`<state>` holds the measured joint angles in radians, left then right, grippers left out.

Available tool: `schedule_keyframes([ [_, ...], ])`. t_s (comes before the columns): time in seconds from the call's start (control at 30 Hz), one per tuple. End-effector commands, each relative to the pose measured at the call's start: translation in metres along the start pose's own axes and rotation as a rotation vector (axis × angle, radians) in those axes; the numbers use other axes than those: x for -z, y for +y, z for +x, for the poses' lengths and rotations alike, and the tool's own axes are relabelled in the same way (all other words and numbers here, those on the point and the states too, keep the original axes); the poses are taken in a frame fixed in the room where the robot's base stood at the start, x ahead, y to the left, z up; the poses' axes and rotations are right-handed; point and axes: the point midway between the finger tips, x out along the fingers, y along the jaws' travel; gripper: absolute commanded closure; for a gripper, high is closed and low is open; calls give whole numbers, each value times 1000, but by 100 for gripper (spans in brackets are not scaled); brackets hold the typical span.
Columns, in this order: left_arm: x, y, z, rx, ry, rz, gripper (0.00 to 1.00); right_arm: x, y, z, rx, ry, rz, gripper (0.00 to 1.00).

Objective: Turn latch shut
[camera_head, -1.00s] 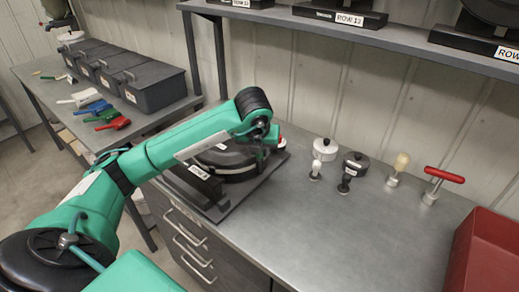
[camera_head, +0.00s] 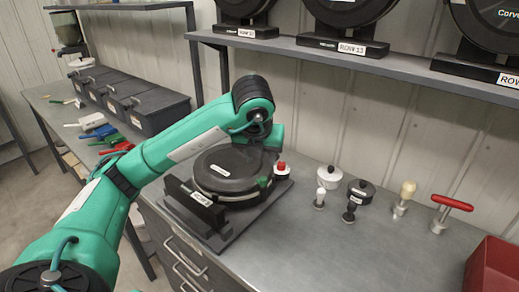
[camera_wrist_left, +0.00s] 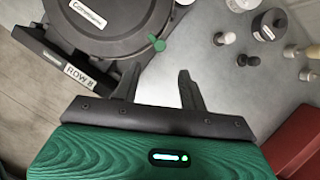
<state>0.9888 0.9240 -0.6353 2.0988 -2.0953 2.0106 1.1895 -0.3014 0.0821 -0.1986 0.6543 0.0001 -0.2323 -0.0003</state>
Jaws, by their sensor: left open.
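The seed meter (camera_head: 230,168) is a round black housing lying on a dark stand with a ROW label. It also shows at the upper left of the left wrist view (camera_wrist_left: 105,20). A small green latch (camera_head: 263,182) sits at the housing's rim; it is also in the left wrist view (camera_wrist_left: 157,43). My left gripper (camera_wrist_left: 159,82) is open and empty. In the wrist view the latch appears just beyond and between its two fingertips, with no contact visible. In the head view its fingertips are hidden behind my arm. My right gripper is not in view.
A red-topped white knob (camera_head: 282,168) stands beside the housing. Several small tools, a white pot (camera_head: 328,177), a black pot (camera_head: 360,191) and a red T-handle (camera_head: 452,203) stand to the right. A shelf (camera_head: 300,52) with more meters hangs behind. The bench's front middle is clear.

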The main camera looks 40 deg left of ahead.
Motion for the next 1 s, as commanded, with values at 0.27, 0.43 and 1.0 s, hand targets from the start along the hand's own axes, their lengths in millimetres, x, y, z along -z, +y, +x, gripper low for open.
schedule_keyframes([
  [0.27,-1,0,-27,0,-1,-1,57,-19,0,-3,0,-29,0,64],
  [0.43,0,0,-31,-1,1,0,57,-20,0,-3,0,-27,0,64],
  [1.0,0,0,-31,-1,2,-1,57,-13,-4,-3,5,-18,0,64],
])
